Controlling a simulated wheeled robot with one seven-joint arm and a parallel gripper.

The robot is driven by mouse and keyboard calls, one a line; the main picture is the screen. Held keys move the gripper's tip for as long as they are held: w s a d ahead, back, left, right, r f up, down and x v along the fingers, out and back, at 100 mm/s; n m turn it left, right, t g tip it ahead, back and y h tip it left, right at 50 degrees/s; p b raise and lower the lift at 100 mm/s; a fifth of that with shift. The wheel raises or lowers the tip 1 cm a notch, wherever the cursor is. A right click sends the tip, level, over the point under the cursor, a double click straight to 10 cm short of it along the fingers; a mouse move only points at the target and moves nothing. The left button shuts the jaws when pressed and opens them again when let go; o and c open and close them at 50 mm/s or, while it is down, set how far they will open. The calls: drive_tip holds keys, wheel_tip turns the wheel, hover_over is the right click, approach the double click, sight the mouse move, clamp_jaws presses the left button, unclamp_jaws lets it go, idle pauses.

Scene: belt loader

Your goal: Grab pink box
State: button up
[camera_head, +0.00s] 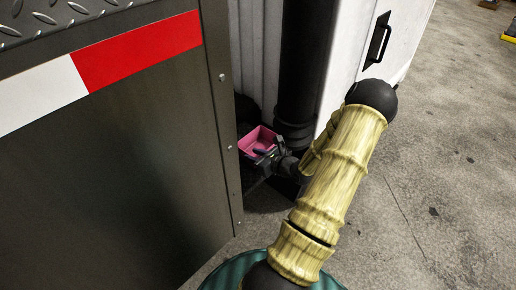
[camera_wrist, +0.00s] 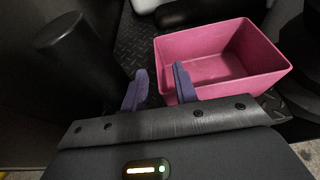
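The pink box (camera_wrist: 238,88) is an open-topped, empty container. In the wrist view it sits upright at the upper right, on a dark diamond-plate surface. My gripper (camera_wrist: 159,70) is open, its two purple fingers apart. The right finger overlaps the near left part of the box in the picture, and the left finger is outside it to the left. I cannot tell whether the box's left wall is between the fingers or whether they touch it. In the head view the box (camera_head: 258,138) shows in a narrow gap, partly hidden behind my gripper (camera_head: 266,157).
A dark metal panel (camera_head: 120,170) with a red-and-white stripe stands close on the left. A black post (camera_head: 302,60) and a white cabinet (camera_head: 352,45) stand behind and right. A black cylinder (camera_wrist: 75,60) is left of my fingers. Concrete floor (camera_head: 440,160) is open at right.

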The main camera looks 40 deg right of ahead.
sight(244, 152)
drive_tip(key=x, duration=0.1)
drive_tip(key=p+x, duration=0.2)
drive_tip(key=x, duration=0.1)
drive_tip(key=shift+a+r, duration=0.3)
drive_tip(key=shift+w+f, duration=0.35)
drive_tip(key=shift+w, duration=0.2)
clamp_jaws()
